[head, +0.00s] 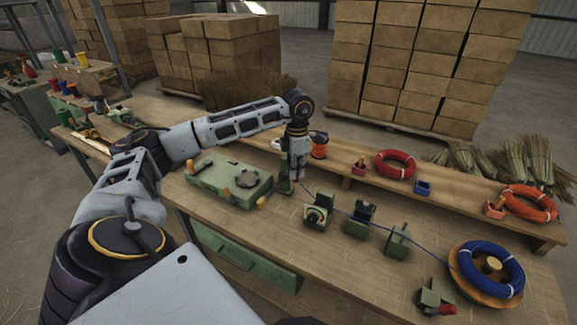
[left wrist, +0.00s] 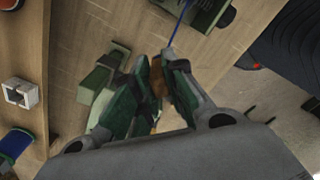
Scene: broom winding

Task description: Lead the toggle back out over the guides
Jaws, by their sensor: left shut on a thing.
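My left gripper (head: 291,178) is shut on the wooden toggle, low over the bench at the right end of the large green block. In the left wrist view the brown toggle (left wrist: 157,80) shows between the fingers (left wrist: 160,88), partly hidden by them. The blue cord (left wrist: 181,22) leads away from the toggle. In the head view the cord (head: 335,210) runs right past three green guides, the first (head: 318,211), the middle (head: 361,219) and the last (head: 398,241), to the blue coil (head: 491,270) on a round wooden reel. My right gripper is not in view.
The large green block with knobs (head: 229,179) stands left of the gripper. A raised wooden shelf (head: 450,202) along the back holds red (head: 395,165) and orange (head: 529,203) coils. A small green clamp with a red handle (head: 436,299) sits at the front right.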

